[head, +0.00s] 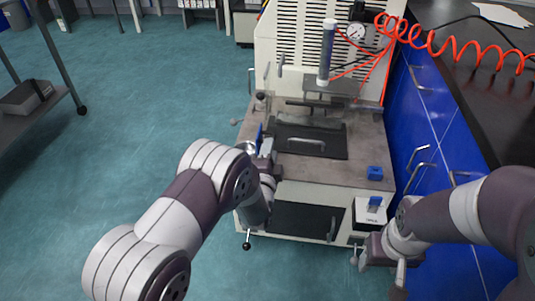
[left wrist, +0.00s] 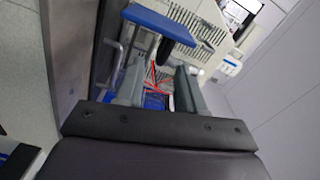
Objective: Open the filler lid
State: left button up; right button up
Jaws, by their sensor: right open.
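I cannot tell for certain which part is the filler lid. A flat blue plate (left wrist: 158,25) stands just beyond the fingertips of my left gripper (left wrist: 160,80) in the left wrist view, with a dark rounded part under it. The same blue piece shows edge-on (head: 259,136) at the machine's left side in the head view. My left gripper (head: 264,150) is close to it there. Its fingers are apart with nothing visible between them; contact with the plate cannot be told. My right gripper (head: 378,262) is open and low at the machine's front right corner.
The rheometer bench (head: 345,174) carries a dark plate with a handle (head: 308,142) and a blue block (head: 375,172). A clear cylinder (head: 327,50) stands above. A red coiled hose (head: 450,48) and blue cabinets (head: 425,100) flank the right.

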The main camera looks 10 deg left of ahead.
pick_arm(q)
jog(key=s+p, duration=0.1)
jog(key=s, duration=0.4)
jog(key=shift+s+a, duration=0.1)
jog(key=shift+s, duration=0.15)
pick_arm(e)
notch_tip(320, 180, up, 2)
jog(key=shift+r, duration=0.1)
